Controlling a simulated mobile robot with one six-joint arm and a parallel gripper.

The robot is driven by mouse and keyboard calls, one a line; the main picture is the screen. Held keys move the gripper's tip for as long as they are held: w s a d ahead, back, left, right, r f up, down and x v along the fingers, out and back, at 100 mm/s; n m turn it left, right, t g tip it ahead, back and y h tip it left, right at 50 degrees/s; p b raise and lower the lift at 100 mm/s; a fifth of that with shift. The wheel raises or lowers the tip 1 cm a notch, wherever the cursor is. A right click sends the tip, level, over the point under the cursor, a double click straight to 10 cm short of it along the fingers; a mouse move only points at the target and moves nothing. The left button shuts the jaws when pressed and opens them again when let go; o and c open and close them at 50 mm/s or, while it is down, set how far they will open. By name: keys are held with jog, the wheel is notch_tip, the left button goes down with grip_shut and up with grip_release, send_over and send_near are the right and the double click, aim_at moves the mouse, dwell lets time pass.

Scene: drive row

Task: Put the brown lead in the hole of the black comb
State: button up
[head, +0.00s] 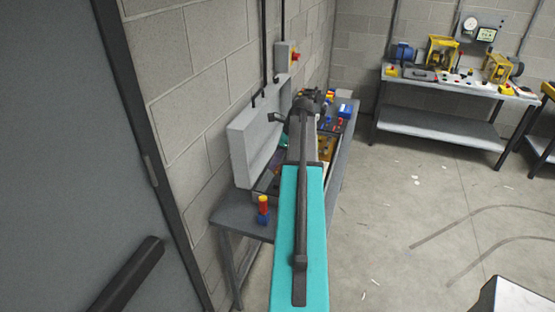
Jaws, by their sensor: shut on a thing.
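My arm reaches away from me over a narrow grey table (240,219) against the block wall. My gripper (314,100), small and dark, is at its far end above the table's back part. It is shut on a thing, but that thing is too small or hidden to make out. I cannot pick out the brown lead or the black comb. My arm covers much of the tabletop.
A light grey upright panel (252,145) stands at the table's wall side. A red, yellow and blue stack (263,210) stands near its front end. Blue parts (345,111) lie at the far end. Another bench (440,122) stands back right. The floor between is mostly open.

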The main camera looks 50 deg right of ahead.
jog(key=shift+f, duration=0.2)
jog(key=shift+f+b, duration=1.5)
jog(key=shift+f, duration=0.3)
jog(key=shift+f+b, duration=0.6)
jog(key=shift+f, duration=2.65)
dwell(0.3)
jog(key=o, duration=1.2)
jog(key=shift+r, duration=0.1)
jog(key=shift+b+v, duration=2)
jog(key=shift+v, duration=4.85)
